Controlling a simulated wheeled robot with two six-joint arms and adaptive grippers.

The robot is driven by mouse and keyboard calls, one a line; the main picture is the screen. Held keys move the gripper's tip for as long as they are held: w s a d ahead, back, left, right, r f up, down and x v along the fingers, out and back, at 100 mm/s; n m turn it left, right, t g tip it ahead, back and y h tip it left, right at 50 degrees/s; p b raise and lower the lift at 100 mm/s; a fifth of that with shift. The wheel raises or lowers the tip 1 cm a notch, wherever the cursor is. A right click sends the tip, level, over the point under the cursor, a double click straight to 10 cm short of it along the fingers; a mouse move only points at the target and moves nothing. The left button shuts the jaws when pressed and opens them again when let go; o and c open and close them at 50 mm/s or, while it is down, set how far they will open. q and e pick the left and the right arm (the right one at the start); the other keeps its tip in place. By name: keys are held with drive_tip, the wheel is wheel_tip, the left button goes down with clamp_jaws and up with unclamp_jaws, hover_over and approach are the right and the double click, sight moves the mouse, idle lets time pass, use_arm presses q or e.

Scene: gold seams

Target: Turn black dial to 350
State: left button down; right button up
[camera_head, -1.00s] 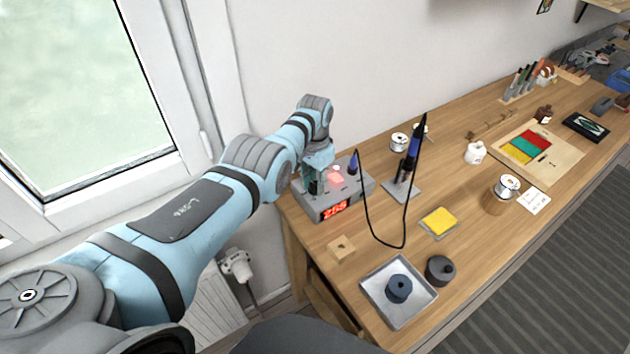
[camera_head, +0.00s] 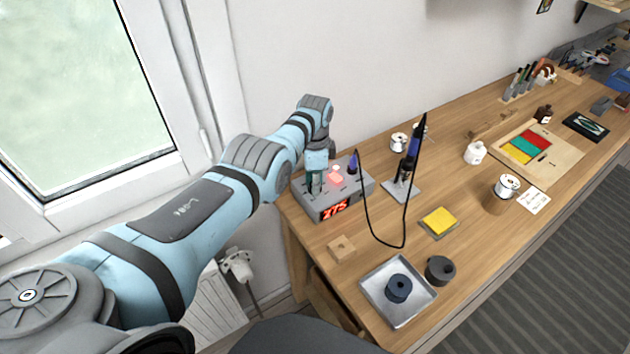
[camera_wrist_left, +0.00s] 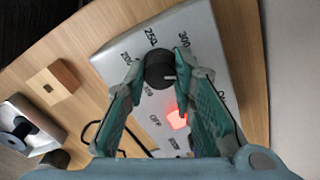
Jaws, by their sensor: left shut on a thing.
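The black dial (camera_wrist_left: 159,69) sits on top of the grey soldering station, ringed by printed temperature numbers, with 250 and 300 above it in the left wrist view. A short pale mark shows on the dial's lower right part. My left gripper (camera_wrist_left: 161,62) is shut on the dial, one finger on each side; it also shows pointing down over the station in the head view (camera_head: 316,188). The station (camera_head: 350,190) has a red lit display (camera_head: 335,210) that seems to read 275, though the digits are blurred. My right gripper is out of view.
A red lit button (camera_wrist_left: 177,119) is close to the right finger. The iron stand (camera_head: 402,188) with its black cable is right of the station. A wooden block (camera_head: 341,248), yellow sponge (camera_head: 438,222) and metal tray (camera_head: 372,286) lie in front.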

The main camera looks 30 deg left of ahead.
use_arm(q)
drive_tip(key=shift+s+f, duration=0.2)
drive_tip(key=shift+s, duration=0.05)
drive_tip(key=c, duration=1.3)
unclamp_jaws()
drive_tip(key=shift+c, duration=0.2)
drive_tip(key=shift+w+r, duration=0.1)
drive_tip(key=shift+w, duration=0.05)
drive_tip(key=shift+w+r, duration=0.1)
drive_tip(key=shift+r, duration=0.15)
wheel_tip(320, 180, up, 12)
drive_tip(key=shift+f, duration=0.25)
